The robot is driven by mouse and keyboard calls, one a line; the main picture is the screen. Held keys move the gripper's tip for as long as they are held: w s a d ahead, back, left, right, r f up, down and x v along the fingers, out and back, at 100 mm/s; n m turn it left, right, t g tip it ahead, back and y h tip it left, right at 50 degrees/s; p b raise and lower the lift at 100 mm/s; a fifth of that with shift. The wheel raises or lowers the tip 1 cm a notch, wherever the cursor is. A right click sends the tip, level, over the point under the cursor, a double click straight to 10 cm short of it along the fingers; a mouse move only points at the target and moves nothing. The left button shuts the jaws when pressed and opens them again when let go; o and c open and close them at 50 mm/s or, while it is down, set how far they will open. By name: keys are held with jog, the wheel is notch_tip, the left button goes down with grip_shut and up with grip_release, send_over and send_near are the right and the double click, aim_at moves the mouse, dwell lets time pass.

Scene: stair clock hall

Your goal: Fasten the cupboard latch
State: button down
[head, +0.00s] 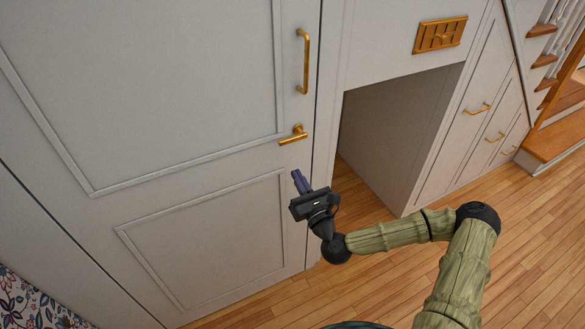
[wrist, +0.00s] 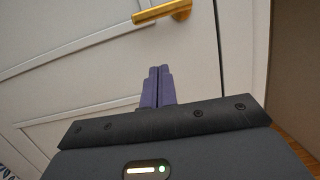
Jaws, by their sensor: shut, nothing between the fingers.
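The cupboard door (head: 195,100) is a pale grey panelled door, and it looks closed. The latch (head: 293,135) is a small brass lever on its right edge, below the long brass pull handle (head: 303,62). The latch lever points left, close to level, with its knob end at the door's edge. It also shows at the top of the wrist view (wrist: 163,11). My gripper (head: 298,178) is just below the latch, in front of the door and apart from the latch. In the wrist view its purple fingers (wrist: 158,84) are together and empty.
An open recess (head: 385,130) lies right of the door, with a brass vent (head: 440,35) above it. Drawers with brass pulls (head: 476,108) and wooden stairs (head: 560,135) stand further right. The wooden floor (head: 400,290) in front is clear.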

jog(key=v, duration=0.5)
jog(key=shift+f, duration=0.1)
dwell(0.3)
